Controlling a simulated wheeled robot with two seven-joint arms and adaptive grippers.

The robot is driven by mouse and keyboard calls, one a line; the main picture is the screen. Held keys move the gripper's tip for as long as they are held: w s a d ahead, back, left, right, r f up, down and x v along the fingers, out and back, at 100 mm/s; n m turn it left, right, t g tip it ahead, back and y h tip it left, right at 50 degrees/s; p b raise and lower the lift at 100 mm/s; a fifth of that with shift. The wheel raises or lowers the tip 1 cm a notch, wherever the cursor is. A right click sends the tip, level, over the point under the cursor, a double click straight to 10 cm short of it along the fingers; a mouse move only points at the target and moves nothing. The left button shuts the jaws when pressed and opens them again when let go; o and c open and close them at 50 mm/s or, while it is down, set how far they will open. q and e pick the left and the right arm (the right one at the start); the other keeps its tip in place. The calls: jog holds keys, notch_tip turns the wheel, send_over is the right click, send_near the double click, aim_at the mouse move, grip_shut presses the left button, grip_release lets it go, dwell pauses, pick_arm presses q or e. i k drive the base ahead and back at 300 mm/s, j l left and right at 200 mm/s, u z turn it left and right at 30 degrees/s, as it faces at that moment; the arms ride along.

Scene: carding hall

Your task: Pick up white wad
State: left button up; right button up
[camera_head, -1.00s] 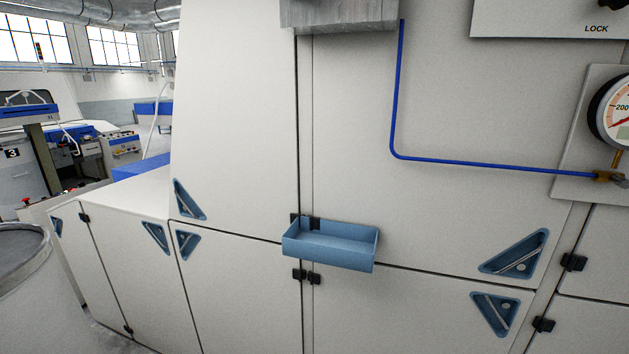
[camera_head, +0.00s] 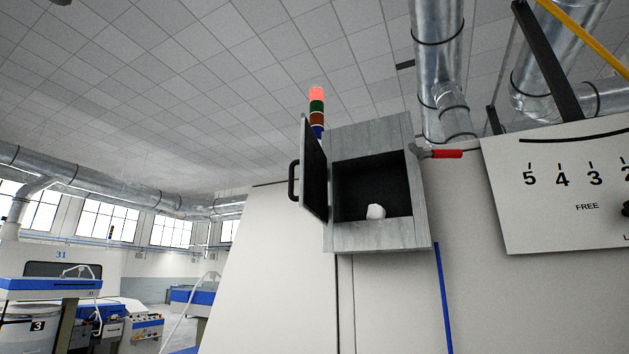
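The white wad (camera_head: 376,212) is a small pale lump. It sits on the floor of an open grey metal box (camera_head: 378,238) fixed high on the machine's light front. The box's dark inside shows around the wad. The box door (camera_head: 315,172), with a black handle (camera_head: 293,181), stands swung open to the left. Neither of my grippers is in view.
A red-handled lever (camera_head: 440,154) sticks out at the box's upper right. A signal light (camera_head: 316,110) stands behind the box. A scale panel (camera_head: 565,185) is at the right, and a blue pipe (camera_head: 443,300) runs below. The space left of the door is free.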

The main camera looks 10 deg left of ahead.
aim_at(375, 211)
jog(key=i+j+z, duration=0.2)
jog(key=j, duration=0.2)
jog(key=j+z, duration=0.2)
jog(key=j, duration=0.2)
jog(key=i+j+z, duration=0.2)
jog(key=j, duration=0.25)
jog(key=k, duration=0.1)
